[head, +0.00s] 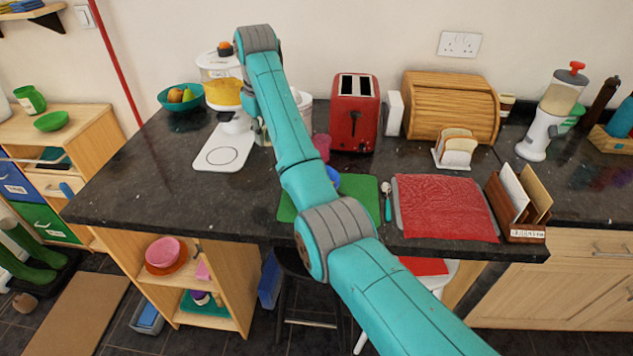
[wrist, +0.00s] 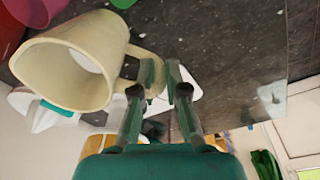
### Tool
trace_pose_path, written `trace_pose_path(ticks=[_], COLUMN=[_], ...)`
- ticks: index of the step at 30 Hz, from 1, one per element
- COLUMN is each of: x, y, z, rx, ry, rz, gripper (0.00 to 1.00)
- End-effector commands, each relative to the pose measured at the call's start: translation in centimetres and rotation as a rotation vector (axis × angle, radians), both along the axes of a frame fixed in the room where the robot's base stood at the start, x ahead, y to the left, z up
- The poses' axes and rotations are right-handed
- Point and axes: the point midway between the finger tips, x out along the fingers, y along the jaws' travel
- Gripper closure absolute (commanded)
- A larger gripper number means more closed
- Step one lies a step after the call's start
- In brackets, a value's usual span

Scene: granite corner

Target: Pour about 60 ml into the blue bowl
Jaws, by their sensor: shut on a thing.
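The blue bowl (head: 333,179) is on the green mat (head: 359,198) on the counter, and my arm hides most of it in the head view. In the wrist view my gripper (wrist: 165,84) is shut on the handle of a cream jug (wrist: 117,92). The jug's body is to the left of the fingers with its open mouth showing. Its inside looks pale, and I cannot tell how much liquid it holds. In the head view my arm hides the gripper and most of what is around it.
A red toaster (head: 354,113) and a pink cup (head: 321,147) stand behind the mat. A white scale-like board (head: 221,150) and a juicer (head: 226,90) are to the left. A red cloth (head: 445,207) lies to the right.

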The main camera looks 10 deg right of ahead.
Motion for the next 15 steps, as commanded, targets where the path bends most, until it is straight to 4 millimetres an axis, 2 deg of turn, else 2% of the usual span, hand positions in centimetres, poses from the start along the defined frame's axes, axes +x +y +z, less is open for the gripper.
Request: trace_pose_path(ticks=[15], x=[0.59], y=[0.36], z=[0.90], rx=[-0.046], ry=[0.105], rz=[-0.023], gripper=[1.00])
